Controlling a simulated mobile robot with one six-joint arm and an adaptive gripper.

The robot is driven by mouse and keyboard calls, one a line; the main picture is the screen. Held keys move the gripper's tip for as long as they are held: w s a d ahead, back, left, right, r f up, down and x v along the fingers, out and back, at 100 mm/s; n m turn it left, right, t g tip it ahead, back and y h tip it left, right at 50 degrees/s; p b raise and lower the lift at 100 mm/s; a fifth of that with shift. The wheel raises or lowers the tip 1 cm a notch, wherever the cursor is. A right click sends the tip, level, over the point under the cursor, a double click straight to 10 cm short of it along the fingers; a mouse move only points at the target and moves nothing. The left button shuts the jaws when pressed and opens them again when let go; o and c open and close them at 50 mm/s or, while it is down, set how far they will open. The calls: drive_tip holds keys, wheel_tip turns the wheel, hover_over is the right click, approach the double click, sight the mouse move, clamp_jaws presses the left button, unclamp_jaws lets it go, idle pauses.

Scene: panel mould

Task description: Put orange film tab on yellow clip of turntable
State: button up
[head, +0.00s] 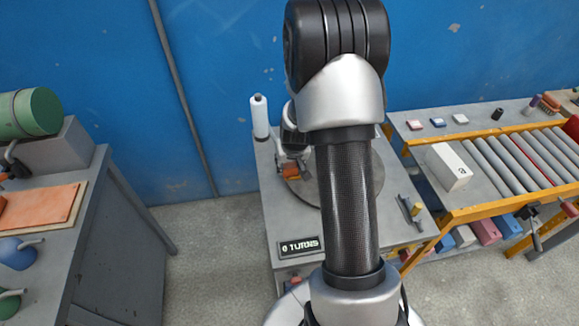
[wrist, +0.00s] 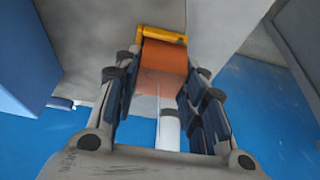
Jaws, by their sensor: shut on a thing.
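My gripper (wrist: 158,76) is shut on the orange film tab (wrist: 164,64), which shows between its fingers in the wrist view. The yellow clip (wrist: 163,35) lies across the tab's far edge there; I cannot tell whether the tab is on it, touching it or just short of it. In the head view, my arm hides much of the grey round turntable (head: 306,192) on the middle table. A small orange patch (head: 291,171) shows at my gripper, by the turntable's left side. The clip cannot be made out clearly in the head view.
A white bottle (head: 260,117) stands at the table's back left. A display (head: 299,246) is at the front, and a dark tool (head: 409,211) lies at the right. A roller conveyor (head: 510,163) with a white box (head: 448,167) is further right. A bench (head: 88,200) stands left.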

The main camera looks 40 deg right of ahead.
drive_tip(key=shift+r, duration=0.15)
drive_tip(key=shift+f, duration=0.3)
drive_tip(key=o, duration=1.1)
drive_tip(key=shift+r, duration=0.1)
